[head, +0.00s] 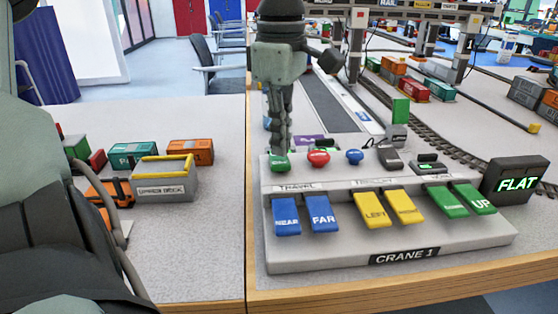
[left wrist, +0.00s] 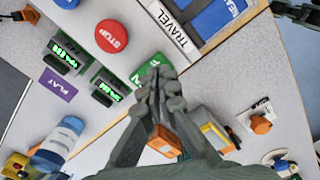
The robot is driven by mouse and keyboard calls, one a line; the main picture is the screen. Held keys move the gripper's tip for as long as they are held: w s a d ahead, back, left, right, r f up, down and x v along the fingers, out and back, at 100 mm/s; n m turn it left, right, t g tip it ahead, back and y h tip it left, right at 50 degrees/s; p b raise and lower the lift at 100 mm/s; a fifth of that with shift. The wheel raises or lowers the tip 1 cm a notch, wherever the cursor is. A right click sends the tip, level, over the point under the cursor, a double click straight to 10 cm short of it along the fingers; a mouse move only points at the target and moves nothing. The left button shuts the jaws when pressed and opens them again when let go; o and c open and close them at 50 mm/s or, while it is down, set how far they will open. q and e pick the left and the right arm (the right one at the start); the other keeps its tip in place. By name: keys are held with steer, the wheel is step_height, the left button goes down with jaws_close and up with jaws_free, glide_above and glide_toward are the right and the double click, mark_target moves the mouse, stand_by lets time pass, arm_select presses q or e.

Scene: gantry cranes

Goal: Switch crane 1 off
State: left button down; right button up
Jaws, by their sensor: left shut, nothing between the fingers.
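The crane 1 control box (head: 310,258) stands at the front of the table, with its "CRANE 1" plate on the front edge. My left gripper (head: 281,147) points down, shut and empty, right at the green button. In the left wrist view its fingertips (left wrist: 155,85) overlap the green button (left wrist: 154,68); I cannot tell whether they touch. The red button (left wrist: 111,36), marked STOP, lies beside it, clear of the fingers.
Blue, yellow and green paddles (head: 374,209) fill the box's lower row. A black display (head: 516,180) reading FLAT stands at its right. A grey open crate (head: 166,184) and small containers lie left. Crane legs and rail track (head: 440,145) stand behind.

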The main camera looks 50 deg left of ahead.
mark_target(281, 162)
arm_select(q)
steer(key=shift+f+b, duration=0.85)
steer(key=shift+f, duration=0.3)
steer(key=shift+r, duration=0.1)
stand_by(0.3)
steer(key=shift+r+p, duration=2.65)
steer(key=shift+r, duration=0.85)
steer(key=shift+f, duration=0.1)
